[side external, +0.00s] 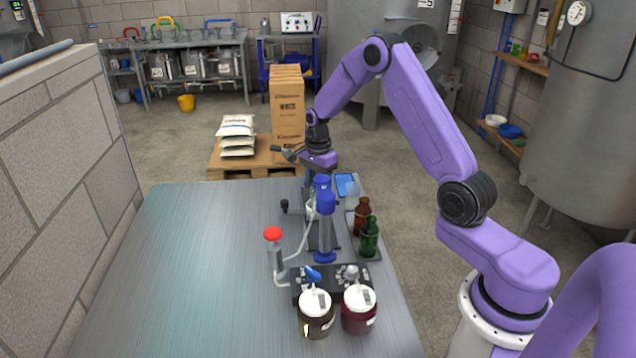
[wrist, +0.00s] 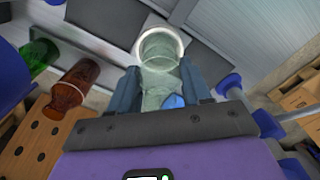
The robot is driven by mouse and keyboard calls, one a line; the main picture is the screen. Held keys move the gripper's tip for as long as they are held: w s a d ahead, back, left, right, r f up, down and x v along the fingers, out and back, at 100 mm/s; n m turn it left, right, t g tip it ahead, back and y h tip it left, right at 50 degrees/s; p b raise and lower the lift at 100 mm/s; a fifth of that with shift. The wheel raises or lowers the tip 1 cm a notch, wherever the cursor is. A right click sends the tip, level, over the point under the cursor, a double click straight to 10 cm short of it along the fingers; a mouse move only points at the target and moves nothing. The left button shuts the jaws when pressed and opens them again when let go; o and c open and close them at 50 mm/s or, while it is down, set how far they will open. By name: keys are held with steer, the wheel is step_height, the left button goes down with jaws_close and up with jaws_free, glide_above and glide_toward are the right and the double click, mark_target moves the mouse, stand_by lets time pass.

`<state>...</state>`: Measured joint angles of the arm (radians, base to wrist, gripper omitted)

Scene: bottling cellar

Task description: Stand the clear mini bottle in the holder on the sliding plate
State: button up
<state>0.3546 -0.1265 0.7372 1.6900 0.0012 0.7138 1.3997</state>
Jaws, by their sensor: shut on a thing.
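The clear mini bottle (wrist: 160,78) is between the two dark fingers of my gripper (wrist: 163,90), with its round rim facing away from the wrist camera. The fingers are shut on it from both sides. In the side view my gripper (side external: 313,185) hangs over the far part of the metal table, partly hidden behind a blue-capped column (side external: 323,195). The bottle is mostly hidden there. I cannot make out the holder or the sliding plate clearly in either view, nor whether the bottle touches anything below.
A brown bottle (side external: 362,216) and a green bottle (side external: 369,238) stand right of the column, near my arm. The left of the table (side external: 190,260) is clear.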

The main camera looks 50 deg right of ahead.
steer(key=shift+f, duration=0.25)
stand_by(0.7)
steer(key=o, duration=1.6)
steer(key=shift+o, duration=0.2)
steer(key=shift+r, duration=3)
steer(key=shift+r, duration=0.1)
